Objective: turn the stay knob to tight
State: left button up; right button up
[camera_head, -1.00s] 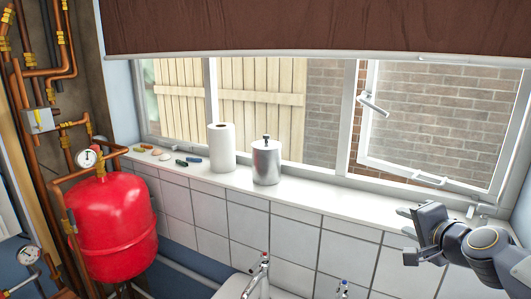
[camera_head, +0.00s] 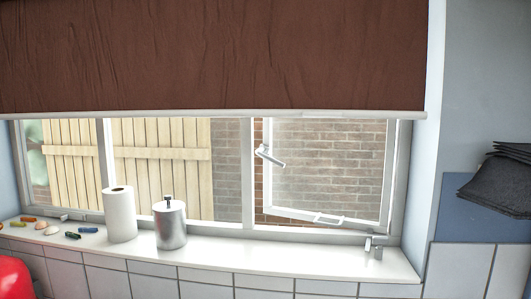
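The right-hand window sash (camera_head: 325,175) has a white frame, a white lever handle (camera_head: 270,157) on its left side and a white pull or stay piece (camera_head: 328,219) on its bottom rail. A small grey metal fitting with a knob-like top (camera_head: 375,245) stands at the right end of the white sill, by the frame's lower right corner. It looks like the stay knob, but it is too small to tell its setting. Neither of my grippers shows in this view.
A paper towel roll (camera_head: 120,215) and a silver canister (camera_head: 169,225) stand on the white sill (camera_head: 270,258). Small coloured items lie at its left end. A brown blind (camera_head: 210,55) covers the upper window. Dark folded cloths (camera_head: 497,182) are at right. The sill between canister and fitting is clear.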

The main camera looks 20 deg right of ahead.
aim_at(380, 241)
jog(key=z, duration=1.5)
